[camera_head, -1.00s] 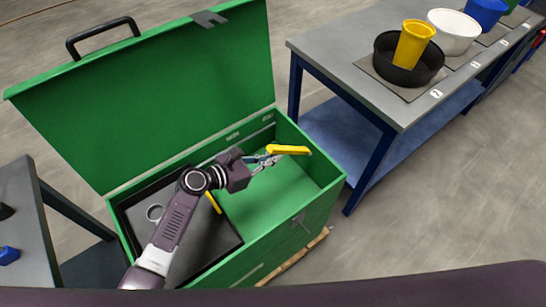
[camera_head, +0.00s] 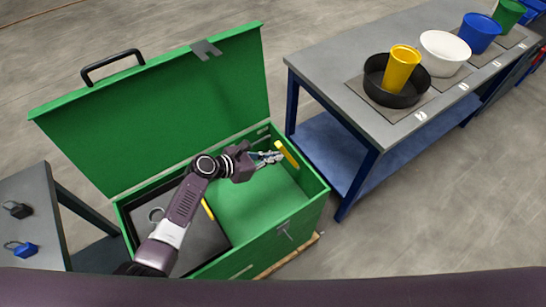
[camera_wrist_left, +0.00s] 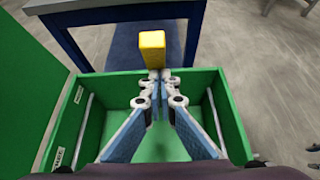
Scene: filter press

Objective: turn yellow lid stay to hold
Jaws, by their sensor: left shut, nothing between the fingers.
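The yellow lid stay (camera_head: 287,154) is a short bar at the far right end of the open green chest (camera_head: 247,238). In the head view it slants down to the right. In the left wrist view the stay (camera_wrist_left: 152,48) shows as a yellow block just beyond the fingertips, end towards me. My left gripper (camera_head: 277,157) is shut and empty, its tips right beside the stay. Whether they touch it I cannot tell. The chest's green lid (camera_head: 160,110) stands open. Small labels are on the chest rim, too small to read surely. My right gripper is not in view.
A grey bench (camera_head: 345,97) with a black pan, yellow cup and several coloured tubs stands close beyond the chest's right end. A dark table (camera_head: 35,195) with padlocks is at the left. A black tray fills the chest's left part; its right part is clear.

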